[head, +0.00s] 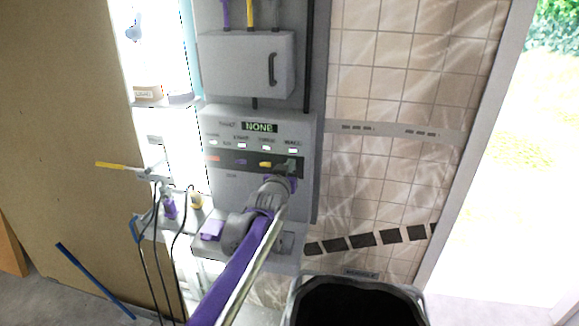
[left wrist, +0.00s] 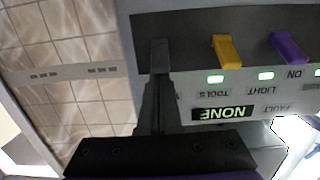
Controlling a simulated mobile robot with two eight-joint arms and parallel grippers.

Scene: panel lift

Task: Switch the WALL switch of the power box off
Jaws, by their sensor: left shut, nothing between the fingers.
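The grey power box (head: 220,120) is on the wall, with a display reading NONE (head: 259,128). A row of lit lamps sits above its coloured switches. The lamp under the WALL label (head: 293,151) is lit, at the right end of the row. My left gripper (head: 290,168) is shut and empty, in front of the WALL switch position. In the left wrist view, which is upside down, my dark fingers (left wrist: 157,75) reach the dark switch strip beside the yellow switch (left wrist: 227,50). They largely hide the WALL switch, so its position and any contact cannot be told. My right gripper is out of view.
The purple switch (left wrist: 288,47) is beyond the yellow one. A closed grey cabinet (head: 245,65) hangs above the power box. A black bin (head: 355,303) stands below right. A tiled wall (head: 385,100) is at right. Cables and a tool stand are at left.

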